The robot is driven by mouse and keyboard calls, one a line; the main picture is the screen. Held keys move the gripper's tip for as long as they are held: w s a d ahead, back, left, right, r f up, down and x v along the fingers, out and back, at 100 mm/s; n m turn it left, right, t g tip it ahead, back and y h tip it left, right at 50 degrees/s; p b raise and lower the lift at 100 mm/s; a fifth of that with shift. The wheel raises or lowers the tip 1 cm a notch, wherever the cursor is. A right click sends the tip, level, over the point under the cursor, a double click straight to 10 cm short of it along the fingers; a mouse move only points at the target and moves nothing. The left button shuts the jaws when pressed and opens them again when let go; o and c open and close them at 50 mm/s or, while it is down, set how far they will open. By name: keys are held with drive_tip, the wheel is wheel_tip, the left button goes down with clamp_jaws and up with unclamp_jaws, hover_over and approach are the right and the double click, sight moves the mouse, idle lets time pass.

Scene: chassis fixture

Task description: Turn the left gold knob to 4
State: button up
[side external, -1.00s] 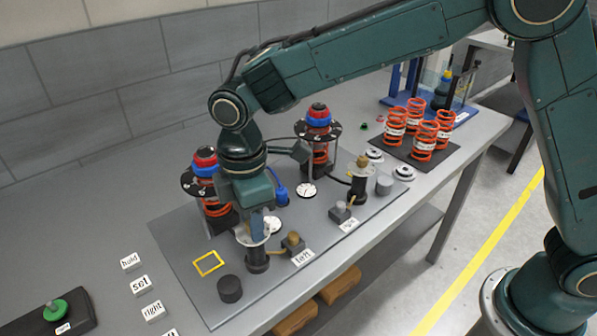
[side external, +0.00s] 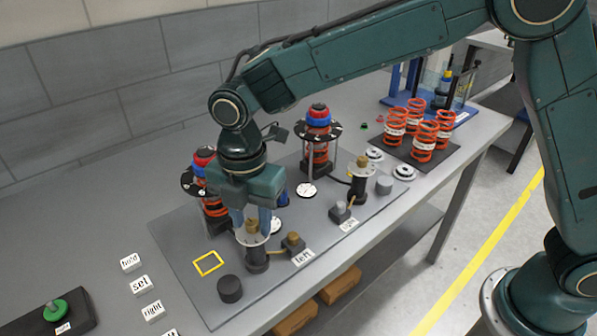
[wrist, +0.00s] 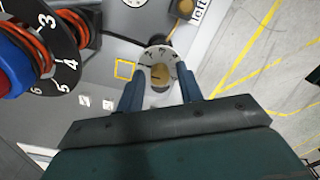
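The left gold knob (side external: 252,227) sits on a pale round dial plate on top of a black post, near the "left" label (side external: 303,258). In the wrist view the knob (wrist: 160,75) shows end-on with a dark line across it; the plate's marks (wrist: 158,54) are too small to read. My gripper (side external: 251,222) points down over the knob. Its two blue fingers (wrist: 161,90) stand apart, one on each side of the knob, with visible gaps in the wrist view. The gripper is open, and its height against the knob is hard to judge.
Close behind my gripper stands the left red-spring tower with a black numbered disc (wrist: 66,62). A second tower (side external: 318,140) and another gold knob (side external: 362,161) stand to the right. A black cylinder (side external: 230,289) and yellow square outline (side external: 208,263) are at the front left.

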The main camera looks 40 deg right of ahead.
drive_tip(key=shift+n, duration=0.4)
drive_tip(key=n, duration=0.4)
drive_tip(key=shift+n, duration=2.4)
drive_tip(key=shift+c, duration=0.3)
clamp_jaws()
